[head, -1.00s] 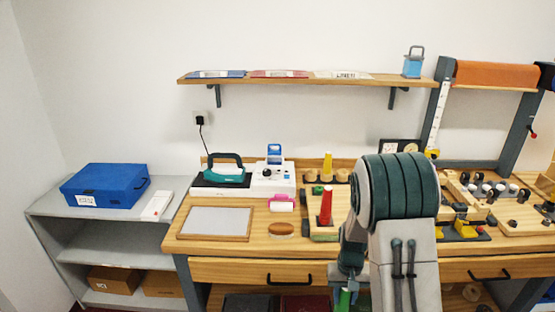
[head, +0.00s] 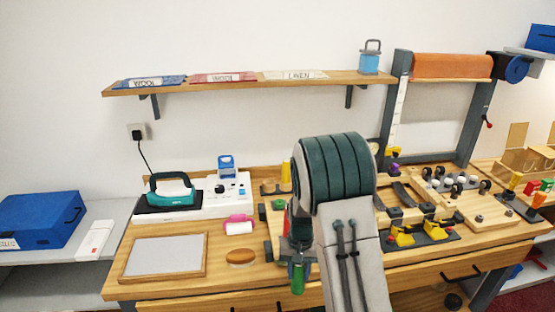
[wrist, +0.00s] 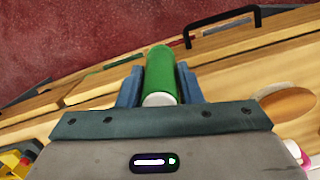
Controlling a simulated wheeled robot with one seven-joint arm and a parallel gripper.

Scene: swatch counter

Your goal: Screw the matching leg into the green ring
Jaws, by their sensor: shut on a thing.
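My gripper (wrist: 160,92) is shut on a green leg (wrist: 161,76), which lies between its two blue-grey fingers in the wrist view. In the head view the green leg (head: 297,279) hangs below my gripper (head: 298,264), in front of the counter's front edge. A yellow leg (head: 285,175) stands upright at the back, left of my arm. A small green part (head: 279,204) shows beside my arm on the counter; I cannot tell whether it is the green ring. My arm hides much of that area.
The counter (head: 200,287) holds a teal iron (head: 171,190), a framed grey board (head: 165,256), a brush (head: 241,257) and a pink-white roller (head: 239,226) left of my arm. Yellow clamps (head: 403,237) and wooden fixtures stand to the right. A drawer handle (wrist: 222,24) crosses the wrist view.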

